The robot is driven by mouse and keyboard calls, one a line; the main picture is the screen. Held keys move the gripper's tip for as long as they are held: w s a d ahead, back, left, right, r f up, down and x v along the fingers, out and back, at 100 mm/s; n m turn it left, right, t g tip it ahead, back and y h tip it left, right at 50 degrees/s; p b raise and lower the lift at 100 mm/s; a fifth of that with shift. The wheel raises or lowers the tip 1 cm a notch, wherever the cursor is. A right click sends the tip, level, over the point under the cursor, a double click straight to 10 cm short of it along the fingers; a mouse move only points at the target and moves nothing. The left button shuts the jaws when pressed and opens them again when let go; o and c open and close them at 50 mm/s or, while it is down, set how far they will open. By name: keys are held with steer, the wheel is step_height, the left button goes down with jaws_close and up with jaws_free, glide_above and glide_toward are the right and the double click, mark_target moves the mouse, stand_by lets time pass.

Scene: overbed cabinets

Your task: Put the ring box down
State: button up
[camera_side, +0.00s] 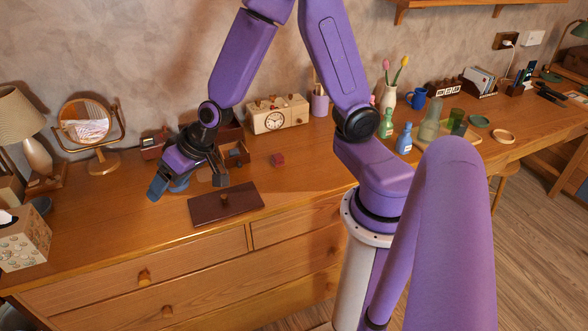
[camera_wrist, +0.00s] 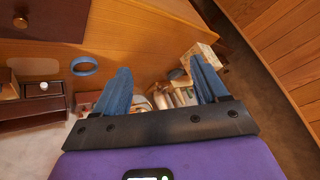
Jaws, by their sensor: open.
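A small dark red cube (camera_side: 278,160), which looks like the ring box, rests on the wooden dresser top right of the open brown box (camera_side: 237,155). I cannot make it out in the wrist view. My gripper (camera_side: 188,184) is low over the dresser, left of the cube and apart from it. In the wrist view my two blue fingers (camera_wrist: 165,84) are spread wide with nothing held between them. The brown box is partly hidden by my gripper.
A flat brown lid with a knob (camera_side: 225,203) lies in front of the box. A blue ring (camera_wrist: 84,66) lies on the wood near my fingers. A clock (camera_side: 274,119) and mirror (camera_side: 86,124) stand behind. A tissue box (camera_side: 22,240) is far left.

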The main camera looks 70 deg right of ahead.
steer(key=s+a+r+n+g+y, duration=0.25)
steer(key=s+a+n+g, duration=0.2)
steer(key=s, duration=0.65)
steer(key=s+d+r+n+g+h, duration=0.1)
steer(key=s+d+n+h, duration=0.1)
steer(key=s+d+n, duration=0.2)
steer(key=s+d+r+n+g+h, duration=0.1)
steer(key=s+d+n, duration=0.4)
steer(key=s, duration=0.5)
steer(key=shift+s+d+r+h, duration=0.4)
steer(key=shift+d+r+h, duration=0.4)
steer(key=shift+h, duration=0.25)
steer(key=shift+a, duration=0.1)
